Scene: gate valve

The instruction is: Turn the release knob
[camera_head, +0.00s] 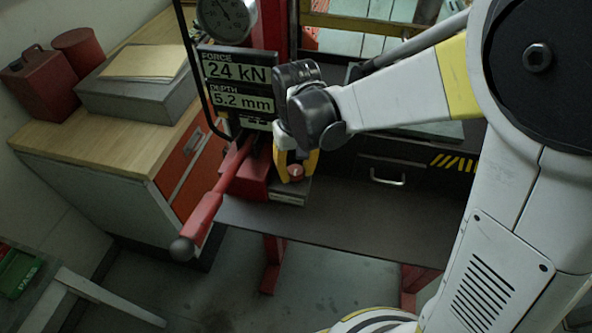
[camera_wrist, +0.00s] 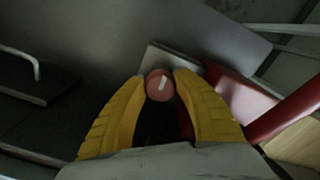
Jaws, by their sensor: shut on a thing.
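The release knob (camera_wrist: 159,85) is a small red round knob with a pale bar mark on its face. In the wrist view it sits between the tips of my gripper's yellow fingers (camera_wrist: 160,78), which are shut on it. The pale mark runs nearly upright in the wrist view, leaning slightly right. The far side of the knob is hidden.
A red lever (camera_head: 216,195) with a dark ball end slants down left of the knob. A display panel (camera_head: 238,82) reads 24 kN and 5.2 mm, with a round gauge (camera_head: 226,17) above. A wooden-topped cabinet (camera_head: 130,145) stands left. The dark bench surface (camera_head: 340,215) is clear.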

